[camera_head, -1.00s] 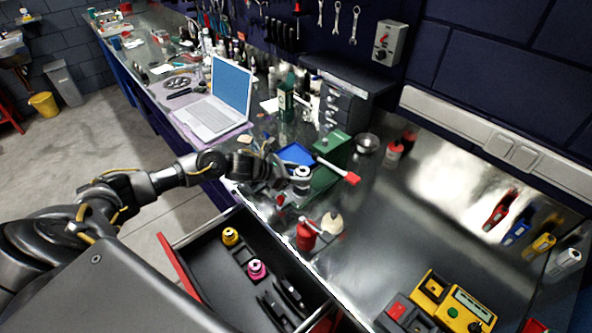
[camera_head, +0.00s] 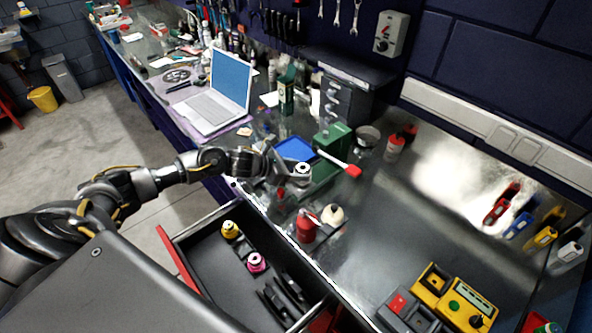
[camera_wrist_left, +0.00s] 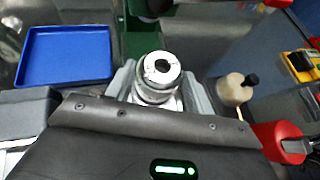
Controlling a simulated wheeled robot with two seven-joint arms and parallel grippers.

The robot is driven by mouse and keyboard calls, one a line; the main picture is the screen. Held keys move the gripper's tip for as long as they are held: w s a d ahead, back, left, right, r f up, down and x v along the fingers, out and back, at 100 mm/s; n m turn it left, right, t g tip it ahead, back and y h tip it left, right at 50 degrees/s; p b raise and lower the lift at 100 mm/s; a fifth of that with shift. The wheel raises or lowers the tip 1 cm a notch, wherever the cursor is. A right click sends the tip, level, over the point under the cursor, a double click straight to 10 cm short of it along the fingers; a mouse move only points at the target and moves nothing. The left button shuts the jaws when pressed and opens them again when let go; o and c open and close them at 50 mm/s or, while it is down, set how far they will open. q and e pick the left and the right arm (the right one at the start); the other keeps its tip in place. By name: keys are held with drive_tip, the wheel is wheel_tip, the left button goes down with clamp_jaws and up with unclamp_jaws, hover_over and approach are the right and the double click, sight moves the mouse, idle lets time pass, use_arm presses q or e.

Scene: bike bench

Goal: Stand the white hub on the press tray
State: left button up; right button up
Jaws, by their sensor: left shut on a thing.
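The white hub (camera_head: 302,169), pale and metallic with a dark bore on top, is upright in my left gripper (camera_head: 292,178). In the left wrist view the hub (camera_wrist_left: 160,75) sits between the two grey fingers of the left gripper (camera_wrist_left: 160,92), which is shut on it. A blue tray (camera_head: 293,148) lies just beyond the hub, beside the green press (camera_head: 322,172) with its red-tipped lever. In the wrist view the blue tray (camera_wrist_left: 65,55) is at upper left and looks empty. The hub's lower part is hidden. My right gripper is out of view.
A red can (camera_head: 306,227) and a cream bottle (camera_head: 333,214) stand near the bench edge, close to the gripper. An open drawer (camera_head: 205,262) below holds a yellow and a pink hub. A laptop (camera_head: 215,100) stands further left.

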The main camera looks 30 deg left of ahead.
use_arm(q)
drive_tip(key=shift+b, duration=0.35)
idle(0.6)
drive_tip(key=shift+r, duration=0.1)
idle(0.4)
drive_tip(key=shift+f+b, duration=0.6)
drive_tip(key=shift+b, duration=0.25)
drive_tip(key=o, duration=0.8)
drive_tip(key=shift+c, duration=0.2)
drive_tip(key=shift+o, duration=0.4)
drive_tip(key=shift+s, duration=0.1)
